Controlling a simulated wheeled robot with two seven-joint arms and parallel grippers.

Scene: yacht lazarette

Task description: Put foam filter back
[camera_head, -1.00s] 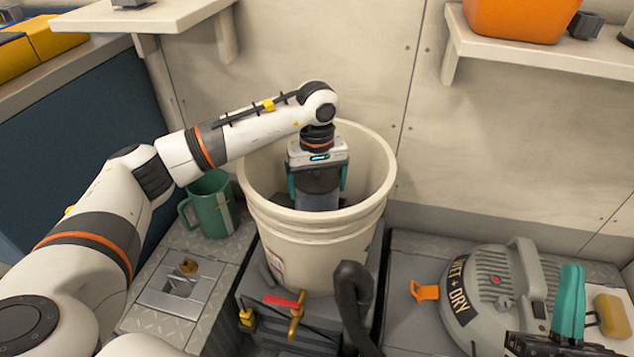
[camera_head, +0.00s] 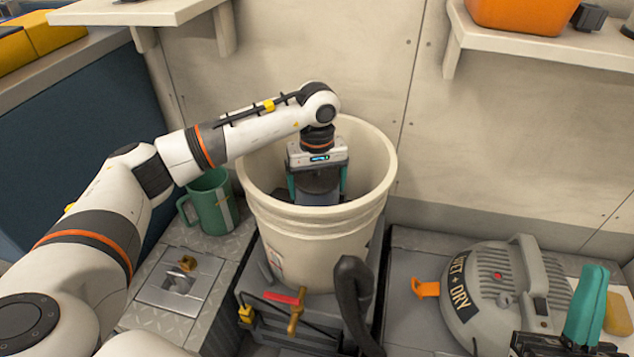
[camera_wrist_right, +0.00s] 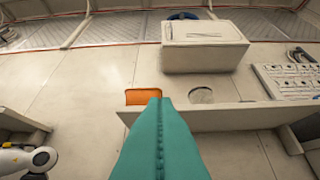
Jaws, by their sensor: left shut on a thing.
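My left gripper (camera_head: 317,185) reaches down inside a cream bucket (camera_head: 320,232). Its teal fingers are shut on a dark grey cylindrical piece (camera_head: 318,184), which looks like the foam filter; its lower part is paler blue-grey. The bucket's front wall hides its bottom end, so I cannot tell what it rests on. A grey vacuum head (camera_head: 500,290) marked "WET + DRY" lies at the lower right with an orange latch (camera_head: 426,288). My right gripper (camera_head: 587,308) is beside it, fingers together and empty; in the right wrist view (camera_wrist_right: 160,140) the fingers form one teal wedge.
A green mug (camera_head: 212,205) stands left of the bucket. A black hose (camera_head: 352,300) rises at the bucket's front right. A yellow sponge (camera_head: 618,315) lies at the far right. Shelves (camera_head: 550,48) overhang at the upper left and right. The grey deck between bucket and vacuum head is mostly clear.

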